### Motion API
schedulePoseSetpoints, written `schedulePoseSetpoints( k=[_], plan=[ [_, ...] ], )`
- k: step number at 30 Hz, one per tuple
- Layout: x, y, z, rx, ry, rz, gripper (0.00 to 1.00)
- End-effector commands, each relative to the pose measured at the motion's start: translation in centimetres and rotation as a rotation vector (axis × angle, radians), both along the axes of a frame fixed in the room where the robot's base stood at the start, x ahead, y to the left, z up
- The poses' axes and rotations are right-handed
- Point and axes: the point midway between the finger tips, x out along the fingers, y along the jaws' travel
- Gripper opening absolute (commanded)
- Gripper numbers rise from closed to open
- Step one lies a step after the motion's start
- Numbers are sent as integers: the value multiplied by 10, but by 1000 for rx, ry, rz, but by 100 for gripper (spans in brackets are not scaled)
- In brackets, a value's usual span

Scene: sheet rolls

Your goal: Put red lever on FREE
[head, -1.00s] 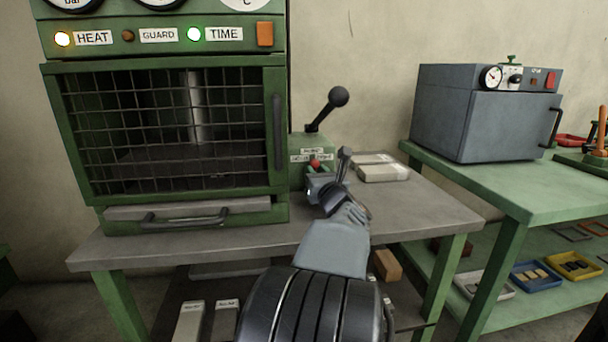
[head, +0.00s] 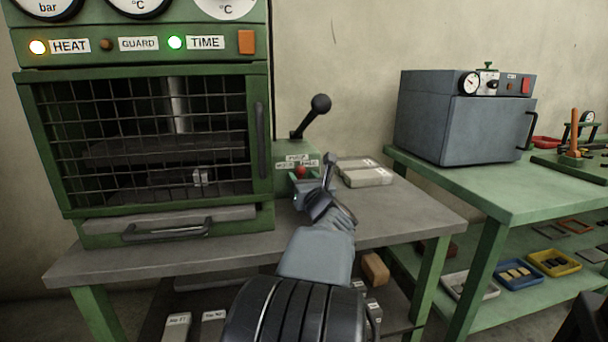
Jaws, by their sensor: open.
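The red lever (head: 300,171) is small and sits on the front of the green control box (head: 285,183) at the right side of the press. Small white labels (head: 297,160) surround it, but their words are too small to read surely, so I cannot tell which one the lever points at. My gripper (head: 313,183) is open, close in front of the lever and slightly to its right and below. One finger stands up at the right, the other lies lower left. The lever's lower part is hidden, and I cannot tell whether a finger touches it.
A black-knobbed handle (head: 320,104) rises above the control box. The caged green press (head: 262,225) stands at left, with HEAT and TIME lamps lit. Pale blocks (head: 366,174) lie behind my gripper on the grey bench (head: 420,213). A grey oven (head: 450,120) stands at right.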

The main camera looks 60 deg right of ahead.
Motion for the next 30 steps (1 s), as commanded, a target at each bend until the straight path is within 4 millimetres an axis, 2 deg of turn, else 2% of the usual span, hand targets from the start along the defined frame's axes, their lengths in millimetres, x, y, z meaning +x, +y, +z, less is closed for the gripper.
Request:
schedulePoseSetpoints(
  k=[5,7,16,24,30],
  plan=[
    [-1,0,24,-3,-1,-3,54],
    [-1,0,39,-5,0,-3,54],
    [-34,40,98,-6,-1,-5,54],
    [-68,80,117,-4,0,-6,54],
    [-83,98,126,-2,-1,-5,54]
  ],
)
